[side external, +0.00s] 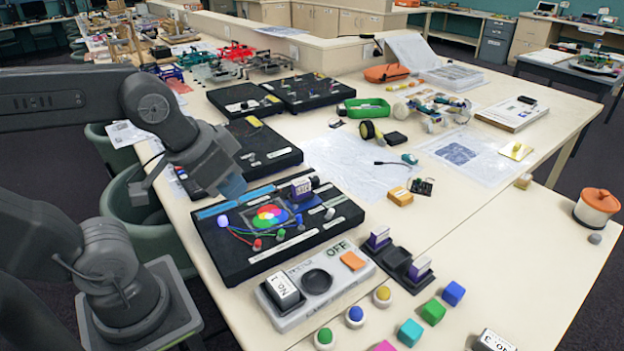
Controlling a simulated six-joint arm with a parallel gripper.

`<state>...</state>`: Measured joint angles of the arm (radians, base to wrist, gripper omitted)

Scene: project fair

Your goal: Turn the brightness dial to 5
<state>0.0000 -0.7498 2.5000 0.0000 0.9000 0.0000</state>
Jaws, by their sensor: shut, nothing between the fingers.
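A black board (232,264) carries a colour wheel (269,216), small red, green, blue and white knobs, and a round violet-lit piece (222,221) at its left. I cannot tell which knob is the brightness dial, and no scale number is readable. In front of it, a grey panel (300,318) has a round black part (316,281), a white block (284,291) marked ON and the word OFF. My gripper (232,187) is shut and empty, above the board's back left, apart from the knobs. Its fingertips are small and partly hidden by its body.
Two dark holders with purple-and-white blocks (379,238) stand right of the grey panel. Loose coloured cubes (453,293) and round buttons (355,317) lie in front. More black boards (310,91) stand behind. The table's right side (520,240) is mostly clear.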

